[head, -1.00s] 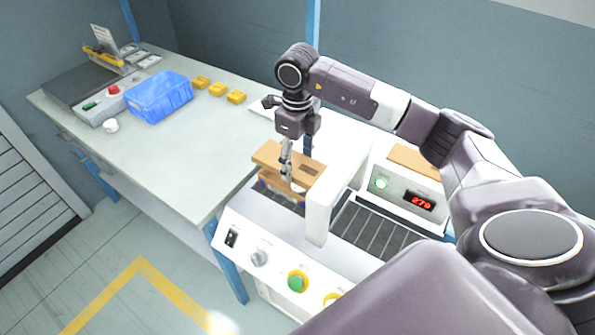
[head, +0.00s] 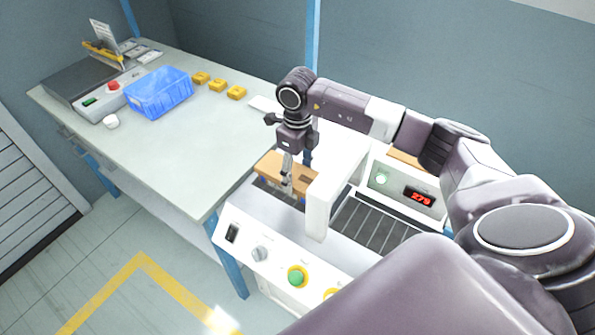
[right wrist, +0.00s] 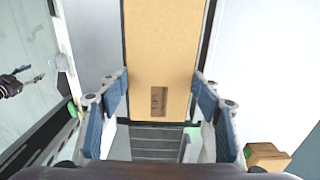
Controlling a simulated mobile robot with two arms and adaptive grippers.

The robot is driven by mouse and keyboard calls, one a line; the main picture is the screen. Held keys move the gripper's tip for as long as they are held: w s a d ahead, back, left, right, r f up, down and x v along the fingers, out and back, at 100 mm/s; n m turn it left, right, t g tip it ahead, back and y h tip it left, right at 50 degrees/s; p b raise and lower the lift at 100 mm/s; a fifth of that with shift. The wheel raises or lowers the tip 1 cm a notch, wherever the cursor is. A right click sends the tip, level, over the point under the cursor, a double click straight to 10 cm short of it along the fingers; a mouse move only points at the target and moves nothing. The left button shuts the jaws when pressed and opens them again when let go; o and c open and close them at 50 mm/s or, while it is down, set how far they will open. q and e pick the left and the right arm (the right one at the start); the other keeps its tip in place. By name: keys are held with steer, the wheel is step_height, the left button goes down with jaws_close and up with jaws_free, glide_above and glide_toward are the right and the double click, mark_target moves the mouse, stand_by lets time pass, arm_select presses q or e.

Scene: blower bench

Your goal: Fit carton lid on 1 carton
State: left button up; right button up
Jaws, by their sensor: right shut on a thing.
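The brown carton lid (head: 272,161) is level over the machine's conveyor in the head view. My right gripper (head: 287,186) is shut on it from above. In the right wrist view the lid's flat top (right wrist: 162,50) with a dark printed label lies between the blue-padded fingers (right wrist: 160,105). The carton is hidden beneath the lid, so I cannot tell whether the lid is fully seated. A small dark gripper, apparently my left one (right wrist: 22,80), shows at the left edge of the right wrist view; its jaws are too small to judge.
A white arch (head: 322,205) of the machine stands just right of the lid. A control box with a red display (head: 421,199) and another brown cardboard piece (head: 404,158) are further right. The bench holds a blue crate (head: 158,95) and several yellow blocks (head: 236,92); its middle is clear.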

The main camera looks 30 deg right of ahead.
mark_target(297, 175)
steer(key=o, duration=1.2)
steer(key=shift+f, duration=0.1)
steer(key=shift+r+p, duration=0.45)
steer(key=shift+r, duration=0.05)
step_height(297, 175, up, 12)
steer(key=b, duration=0.3)
